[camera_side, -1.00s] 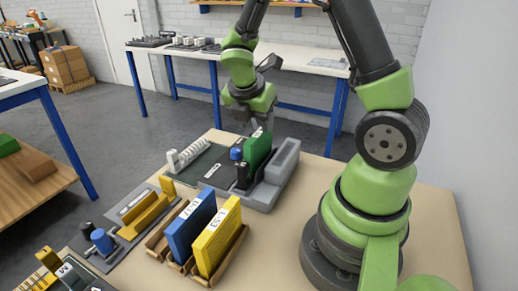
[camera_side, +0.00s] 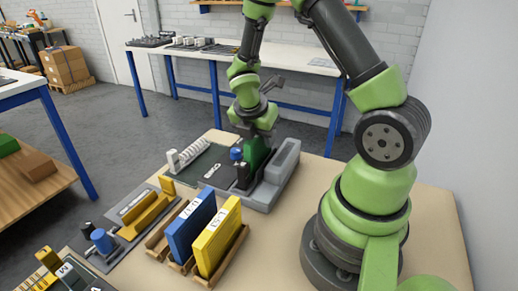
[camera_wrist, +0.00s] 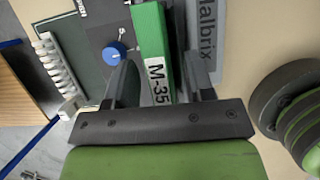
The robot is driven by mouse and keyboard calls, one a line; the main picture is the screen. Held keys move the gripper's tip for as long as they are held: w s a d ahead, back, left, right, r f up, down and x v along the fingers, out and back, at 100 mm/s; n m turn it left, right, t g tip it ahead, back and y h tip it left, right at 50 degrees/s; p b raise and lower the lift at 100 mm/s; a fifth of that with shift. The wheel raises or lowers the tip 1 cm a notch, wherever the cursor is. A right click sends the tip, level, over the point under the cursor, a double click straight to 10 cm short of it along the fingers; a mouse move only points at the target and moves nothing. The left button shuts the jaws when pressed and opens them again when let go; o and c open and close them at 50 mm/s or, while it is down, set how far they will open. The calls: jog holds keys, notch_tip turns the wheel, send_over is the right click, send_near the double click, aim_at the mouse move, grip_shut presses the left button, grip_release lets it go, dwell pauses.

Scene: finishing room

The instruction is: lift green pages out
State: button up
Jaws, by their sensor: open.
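The green pages (camera_side: 258,154) are an upright green block standing in a grey holder (camera_side: 262,199) on the bench. In the wrist view the green block (camera_wrist: 150,32) carries a white label reading M-35. My gripper (camera_side: 256,138) is low over the top of the block. In the wrist view my gripper (camera_wrist: 162,88) is open, with one finger on each side of the block near its labelled end. I cannot tell whether either finger touches it.
A blue knob (camera_wrist: 115,51) stands close beside the block, left of it in the wrist view. A blue block (camera_side: 190,228) and a yellow block (camera_side: 218,240) stand in wooden racks nearer the side camera. A white comb-like piece (camera_side: 187,154) lies to the left.

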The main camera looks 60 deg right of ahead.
jog(key=shift+f, duration=0.15)
grip_shut()
dwell(0.4)
